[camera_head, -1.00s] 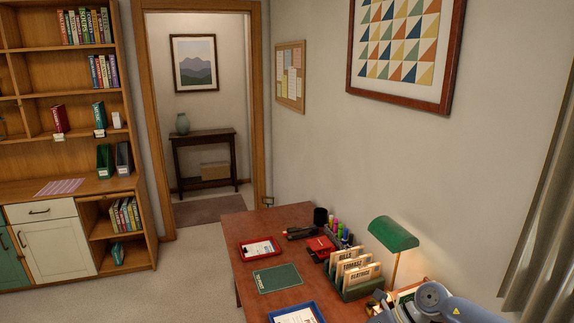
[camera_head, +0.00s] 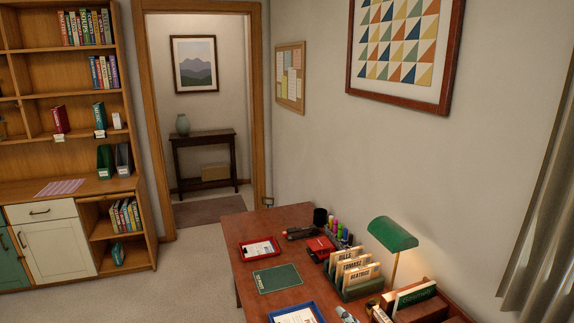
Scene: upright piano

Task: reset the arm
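Neither of my grippers can be made out in the head view. At the bottom edge, just right of the blue tray, a small grey-blue piece shows; it may be part of my arm, but too little of it is visible to tell. The wooden desk (camera_head: 231,230) shows its back and left parts; its front is cut off by the picture's lower edge.
On the desk are a red tray (camera_head: 243,256), a green folder (camera_head: 278,279), a blue tray (camera_head: 270,318), a name-card sorter (camera_head: 357,293), a green lamp (camera_head: 393,234) and a wooden box (camera_head: 455,312) with a green book. A bookcase (camera_head: 138,230) stands left; the floor between is clear.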

